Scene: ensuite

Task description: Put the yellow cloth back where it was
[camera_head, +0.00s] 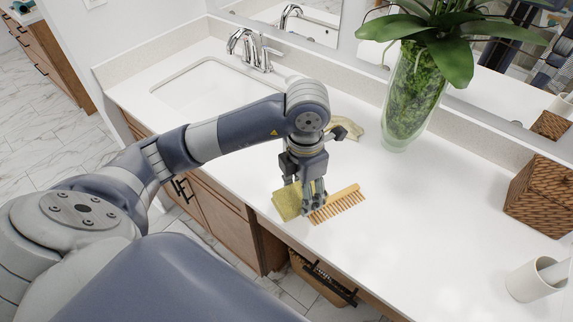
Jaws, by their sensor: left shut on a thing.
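The yellow cloth (287,201) is a small, flat yellow piece at the front part of the white counter, beside the sink. My left gripper (314,198) points down over its right side and is shut on it; the fingers hide the part they grip. A wooden comb-like brush (340,205) with a row of tan bristles lies directly to the right of the fingers, very close to them. Whether the cloth touches the counter or the brush is hard to tell. My right gripper is out of view.
A sink with a chrome faucet (249,47) is at the back left. A pale yellow item (355,127) lies behind my wrist, partly hidden. A glass vase (407,105) with a plant, a woven box (540,197) and a white cup (527,282) stand to the right.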

